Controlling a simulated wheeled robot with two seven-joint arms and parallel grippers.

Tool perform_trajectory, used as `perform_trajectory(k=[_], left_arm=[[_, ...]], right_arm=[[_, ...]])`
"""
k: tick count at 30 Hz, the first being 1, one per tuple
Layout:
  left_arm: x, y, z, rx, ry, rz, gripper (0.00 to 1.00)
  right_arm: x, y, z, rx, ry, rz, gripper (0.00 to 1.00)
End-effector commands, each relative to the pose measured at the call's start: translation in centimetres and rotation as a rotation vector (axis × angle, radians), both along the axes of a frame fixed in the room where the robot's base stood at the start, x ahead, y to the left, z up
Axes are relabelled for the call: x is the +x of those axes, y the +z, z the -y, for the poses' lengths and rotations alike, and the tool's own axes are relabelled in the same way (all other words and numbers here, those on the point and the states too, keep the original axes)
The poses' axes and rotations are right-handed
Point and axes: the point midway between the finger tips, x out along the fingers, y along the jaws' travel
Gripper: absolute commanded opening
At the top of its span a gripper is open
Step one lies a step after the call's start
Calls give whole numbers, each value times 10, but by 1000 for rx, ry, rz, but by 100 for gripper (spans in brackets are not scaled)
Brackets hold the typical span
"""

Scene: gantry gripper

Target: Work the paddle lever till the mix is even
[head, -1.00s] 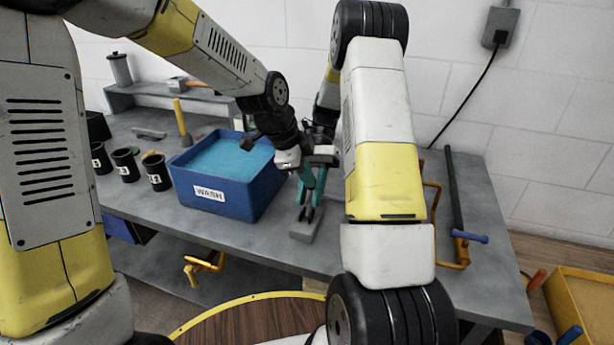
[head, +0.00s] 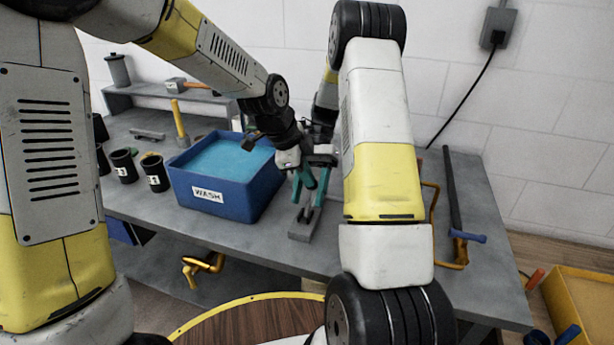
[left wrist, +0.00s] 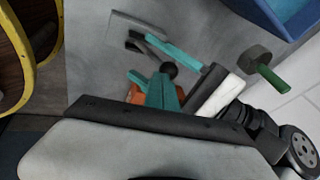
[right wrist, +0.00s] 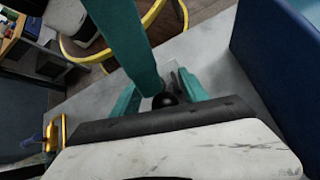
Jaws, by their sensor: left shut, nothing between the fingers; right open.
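A paddle lever on a grey base plate (head: 301,236) stands at the bench's front edge, right of the blue WASH tub (head: 235,203). The tub holds a turquoise mix (head: 228,158). The lever's black ball knob (right wrist: 163,100) shows in the right wrist view between the teal fingers of my open right gripper (right wrist: 160,96). My left gripper (left wrist: 162,88) is shut and empty close by the knob (left wrist: 168,70). In the head view both grippers crowd together above the base, and the arms hide much of the lever. I cannot tell whether either gripper touches it.
Black cups (head: 156,172) stand left of the tub. A hammer (head: 190,87) lies on the rear shelf.

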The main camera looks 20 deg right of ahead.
Motion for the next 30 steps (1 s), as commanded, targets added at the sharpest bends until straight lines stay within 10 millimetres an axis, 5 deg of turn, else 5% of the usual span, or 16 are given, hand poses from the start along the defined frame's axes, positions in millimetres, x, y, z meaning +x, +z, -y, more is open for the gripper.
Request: perform_trajectory(k=[18,26,30], left_arm=[[0,0,0,1,-1,0,0],[0,0,0,1,-1,0,0],[0,0,0,1,-1,0,0]], right_arm=[[68,70,41,0,-1,0,52],[72,91,44,-13,-4,13,52],[60,127,43,-52,-19,58,52]])
